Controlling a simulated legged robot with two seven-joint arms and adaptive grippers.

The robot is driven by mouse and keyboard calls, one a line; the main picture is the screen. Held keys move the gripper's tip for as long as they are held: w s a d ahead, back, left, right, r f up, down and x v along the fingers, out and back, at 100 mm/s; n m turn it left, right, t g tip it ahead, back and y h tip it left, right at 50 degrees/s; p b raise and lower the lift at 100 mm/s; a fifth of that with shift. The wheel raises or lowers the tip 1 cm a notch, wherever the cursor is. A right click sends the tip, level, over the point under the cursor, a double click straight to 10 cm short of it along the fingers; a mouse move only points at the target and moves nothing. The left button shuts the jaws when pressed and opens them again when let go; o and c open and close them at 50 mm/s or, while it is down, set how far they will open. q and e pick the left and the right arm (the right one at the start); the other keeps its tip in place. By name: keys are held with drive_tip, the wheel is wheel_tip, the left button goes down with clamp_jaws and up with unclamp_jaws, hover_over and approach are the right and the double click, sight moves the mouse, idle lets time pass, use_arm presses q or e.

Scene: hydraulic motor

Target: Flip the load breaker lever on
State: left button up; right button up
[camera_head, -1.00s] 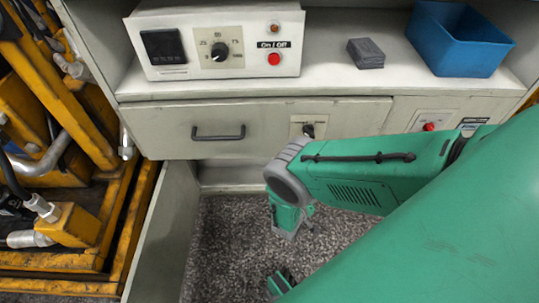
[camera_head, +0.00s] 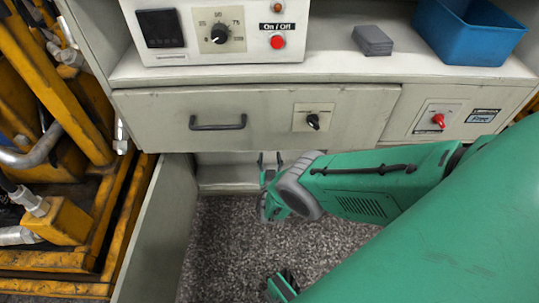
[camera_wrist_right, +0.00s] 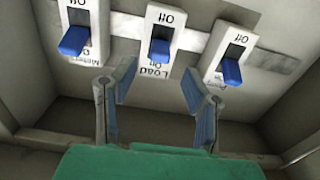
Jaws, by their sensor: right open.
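In the right wrist view the load breaker (camera_wrist_right: 158,38) is the middle of three white breakers, with a blue lever (camera_wrist_right: 159,49) standing out from a dark slot. "Off" is printed at its top and "Load" below the lever. My right gripper (camera_wrist_right: 162,78) is open and empty. Its two fingers point up at the load breaker, one to each side of its lower end, with the lever beyond the fingertips. Contact cannot be told. In the head view the right gripper (camera_head: 270,160) reaches into the open compartment under the drawer. The breakers are hidden there.
Blue-levered breakers stand left (camera_wrist_right: 75,40) and right (camera_wrist_right: 231,70) of the load breaker. Compartment walls are close on both sides. Above are a drawer (camera_head: 258,106), a black knob (camera_head: 313,121), a red knob (camera_head: 439,121) and a control box (camera_head: 215,35). An open door (camera_head: 160,235) hangs left.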

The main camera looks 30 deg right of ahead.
drive_tip(key=b+x, duration=0.1)
drive_tip(key=x, duration=0.2)
drive_tip(key=shift+w+d+b, duration=0.25)
drive_tip(key=shift+d+b, duration=0.05)
